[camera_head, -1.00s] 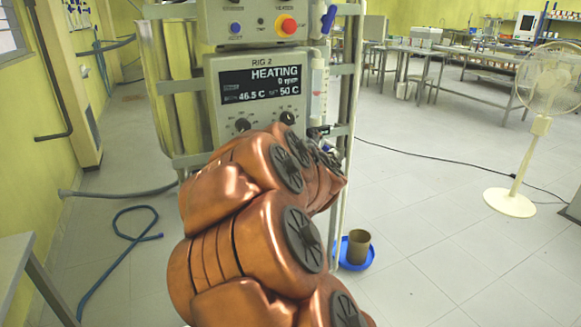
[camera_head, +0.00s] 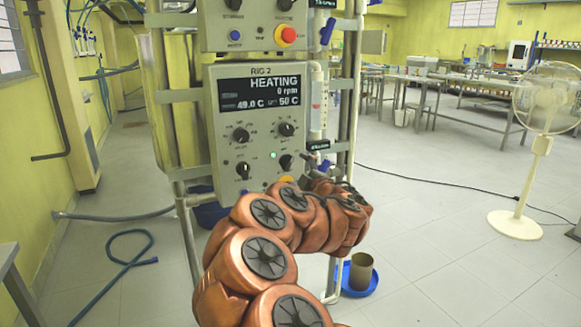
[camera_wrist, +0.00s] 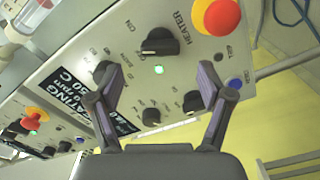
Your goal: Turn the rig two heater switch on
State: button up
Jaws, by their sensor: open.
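The rig two panel (camera_head: 262,100) is a grey box labelled RIG 2. Its display (camera_head: 258,89) reads HEATING, 0 rpm, 49.0 C and a 50 C setpoint. The heater switch (camera_head: 285,162) is a black knob at the panel's lower right. In the wrist view the switch (camera_wrist: 159,42) shows beside the word HEATER, with a green light (camera_wrist: 159,69) lit close by; the light also shows in the head view (camera_head: 272,155). My gripper (camera_wrist: 156,80) is open and empty in front of the panel, its fingers apart from the switch. In the head view its fingers are not clear.
A red button on yellow (camera_wrist: 220,14) is close to the heater switch. Other black knobs (camera_head: 240,135) share the panel. Another control box (camera_head: 255,25) is above. Metal frame bars and tubing flank the panel. A blue tray with a brown pot (camera_head: 361,272) is on the floor; a fan (camera_head: 530,150) stands right.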

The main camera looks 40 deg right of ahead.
aim_at(290, 164)
jog(key=shift+b+x, duration=0.3)
jog(key=shift+x, duration=2.65)
jog(key=shift+c, duration=0.2)
jog(key=c, duration=1.1)
jog(key=shift+r+m+p, duration=0.25)
jog(key=shift+m+p, duration=0.15)
jog(key=shift+p, duration=0.55)
jog(key=m+p, duration=0.1)
jog(key=p, duration=0.2)
jog(key=shift+m, duration=0.4)
jog(key=m+p, duration=0.3)
jog(key=p, duration=0.1)
jog(key=shift+f+m+p, duration=0.1)
jog(key=shift+m+p, duration=0.2)
jog(key=shift+p, duration=0.3)
jog(key=shift+f, duration=0.1)
